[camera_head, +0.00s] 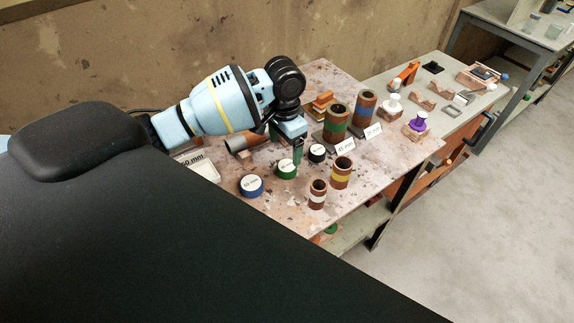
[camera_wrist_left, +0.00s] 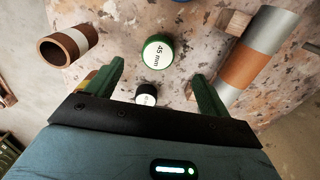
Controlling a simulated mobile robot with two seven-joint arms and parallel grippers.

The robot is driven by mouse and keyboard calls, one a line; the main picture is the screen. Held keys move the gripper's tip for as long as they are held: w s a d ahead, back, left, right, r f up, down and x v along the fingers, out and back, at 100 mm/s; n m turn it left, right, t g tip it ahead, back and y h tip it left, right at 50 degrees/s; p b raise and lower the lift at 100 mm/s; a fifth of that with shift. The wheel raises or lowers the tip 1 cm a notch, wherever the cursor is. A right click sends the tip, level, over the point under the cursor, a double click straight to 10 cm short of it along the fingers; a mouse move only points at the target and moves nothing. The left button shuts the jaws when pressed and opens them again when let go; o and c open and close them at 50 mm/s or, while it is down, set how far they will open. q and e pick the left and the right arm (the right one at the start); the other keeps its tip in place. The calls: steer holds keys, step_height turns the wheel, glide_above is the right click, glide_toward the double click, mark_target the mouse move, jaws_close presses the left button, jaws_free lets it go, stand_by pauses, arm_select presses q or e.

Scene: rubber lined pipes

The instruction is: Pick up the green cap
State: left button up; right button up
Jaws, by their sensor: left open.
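The green cap (camera_head: 287,169) stands on the stained work table, with a white top; its label reads 45 mm in the left wrist view (camera_wrist_left: 157,52). My left gripper (camera_head: 289,143) is above the table, just behind the green cap in the head view. Its green fingers are open and empty. In the left wrist view the cap shows between and beyond the two fingertips, apart from both. My right gripper is not in view.
A blue cap (camera_head: 251,186) and a black cap (camera_head: 317,153) stand on either side. Short pipes with yellow (camera_head: 341,172) and white (camera_head: 318,195) bands stand to the right. A lying pipe (camera_wrist_left: 250,65) is near the right finger. Taller pipes (camera_head: 336,124) stand behind.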

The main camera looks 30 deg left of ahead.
mark_target(287, 165)
arm_select(q)
steer(key=shift+w+d+f, duration=0.1)
steer(key=shift+f, duration=1.8)
steer(key=shift+d+f, duration=0.1)
steer(key=shift+f, duration=1.75)
steer(key=c, duration=1.1)
